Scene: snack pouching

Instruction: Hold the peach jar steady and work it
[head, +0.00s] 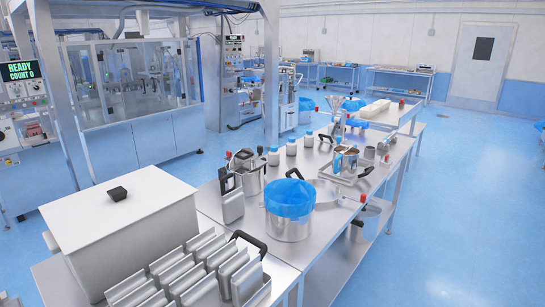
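I cannot make out a peach-coloured jar in the head view. A steel pot with a blue cover (288,212) stands upright nearer to me on the same table. Neither of my grippers shows in this view.
A white lidded box (125,235) and several slanted metal holders (205,270) fill the near left. The steel table (330,235) carries pots and small equipment. A glazed machine (135,90) stands behind. Blue floor (450,220) is clear at right.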

